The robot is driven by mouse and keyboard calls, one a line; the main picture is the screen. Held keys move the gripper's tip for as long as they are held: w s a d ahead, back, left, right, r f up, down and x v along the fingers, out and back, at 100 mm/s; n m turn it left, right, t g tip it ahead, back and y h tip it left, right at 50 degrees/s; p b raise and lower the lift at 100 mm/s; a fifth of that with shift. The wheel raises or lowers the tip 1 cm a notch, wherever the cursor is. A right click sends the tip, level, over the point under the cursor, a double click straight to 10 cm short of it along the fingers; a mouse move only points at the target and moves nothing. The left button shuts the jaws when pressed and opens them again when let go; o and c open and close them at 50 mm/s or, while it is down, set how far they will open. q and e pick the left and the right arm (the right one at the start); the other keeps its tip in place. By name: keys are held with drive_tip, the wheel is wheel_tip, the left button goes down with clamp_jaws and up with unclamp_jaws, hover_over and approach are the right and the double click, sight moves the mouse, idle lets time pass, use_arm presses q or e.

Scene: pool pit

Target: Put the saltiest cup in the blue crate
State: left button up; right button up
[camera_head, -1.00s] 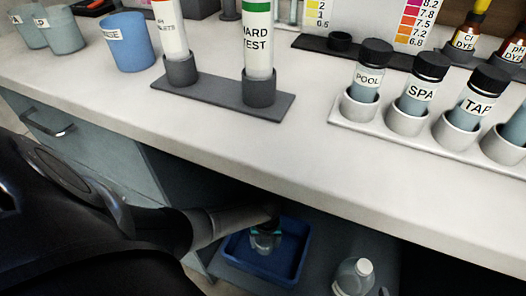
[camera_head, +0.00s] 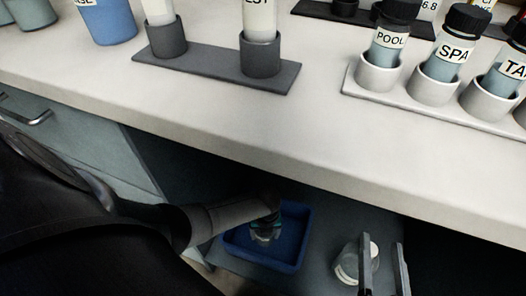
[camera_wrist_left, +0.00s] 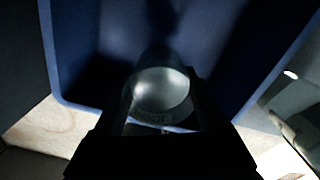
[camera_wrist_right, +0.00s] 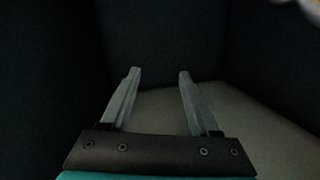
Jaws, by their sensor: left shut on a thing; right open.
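The blue crate (camera_head: 304,232) stands on the low shelf under the counter in the head view; its wall also shows in the left wrist view (camera_wrist_left: 75,60). My left gripper (camera_head: 264,236) is at the crate, over its inside. It is shut on a clear, round cup (camera_wrist_left: 160,90), seen between the fingers in the left wrist view. Whether the cup touches the crate floor I cannot tell.
The counter edge (camera_head: 250,150) overhangs the shelf. On the counter are labelled vials (camera_head: 388,45) in a white rack (camera_head: 415,98), a grey holder (camera_head: 215,70) and a blue cup (camera_head: 108,20).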

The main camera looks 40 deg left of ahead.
use_arm(q)
drive_tip(key=shift+f, duration=0.35)
use_arm(e)
drive_tip(key=shift+s+a+r+t, duration=0.2)
drive_tip(key=shift+a+r+t, duration=0.15)
drive_tip(key=shift+a+t, duration=0.1)
use_arm(q)
drive_tip(key=shift+f, duration=0.55)
drive_tip(key=o, duration=1.4)
drive_tip(key=shift+o, duration=0.2)
